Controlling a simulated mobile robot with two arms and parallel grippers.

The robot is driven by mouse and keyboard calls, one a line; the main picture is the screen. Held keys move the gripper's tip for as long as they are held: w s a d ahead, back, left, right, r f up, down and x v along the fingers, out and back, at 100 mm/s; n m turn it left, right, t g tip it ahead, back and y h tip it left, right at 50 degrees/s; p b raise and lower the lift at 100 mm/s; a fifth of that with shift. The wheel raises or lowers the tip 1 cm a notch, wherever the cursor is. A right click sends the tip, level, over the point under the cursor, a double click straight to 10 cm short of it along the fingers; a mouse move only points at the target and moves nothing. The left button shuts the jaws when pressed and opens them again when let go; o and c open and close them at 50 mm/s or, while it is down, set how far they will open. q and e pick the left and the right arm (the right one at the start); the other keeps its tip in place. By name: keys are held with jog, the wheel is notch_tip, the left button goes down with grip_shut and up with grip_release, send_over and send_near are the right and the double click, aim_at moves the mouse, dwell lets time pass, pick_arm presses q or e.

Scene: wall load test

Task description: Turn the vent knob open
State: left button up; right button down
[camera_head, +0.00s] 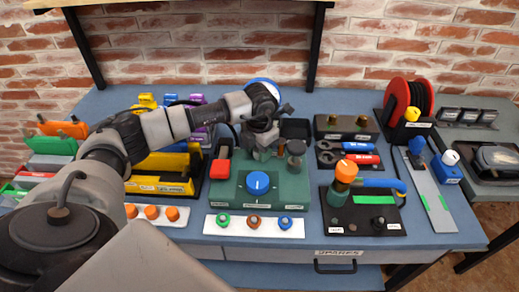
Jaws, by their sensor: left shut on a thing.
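A green unit (292,190) stands at the middle of the blue bench. On its front is a large blue knob (258,183) with a white mark. A red part (220,169) sits at its left and a dark grey cylinder (296,149) at its right. My left gripper (263,153) reaches down over the back of the unit, behind the blue knob. It is shut on a small part there, seemingly the vent knob, mostly hidden by the fingers and wrist. I cannot read a vent label or tell the knob's turn angle. My right gripper is not in view.
A white strip with three coloured knobs (254,234) lies in front. A black board (364,228) with an orange-topped valve (346,172) stands right. Yellow units (165,162) are left. A red hose reel (409,98) stands at the back right.

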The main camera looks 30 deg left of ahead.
pick_arm(q)
jog(key=o, duration=0.9)
notch_tip(320, 180, up, 11)
jog(key=shift+f+b, duration=0.1)
jog(key=shift+b, duration=0.4)
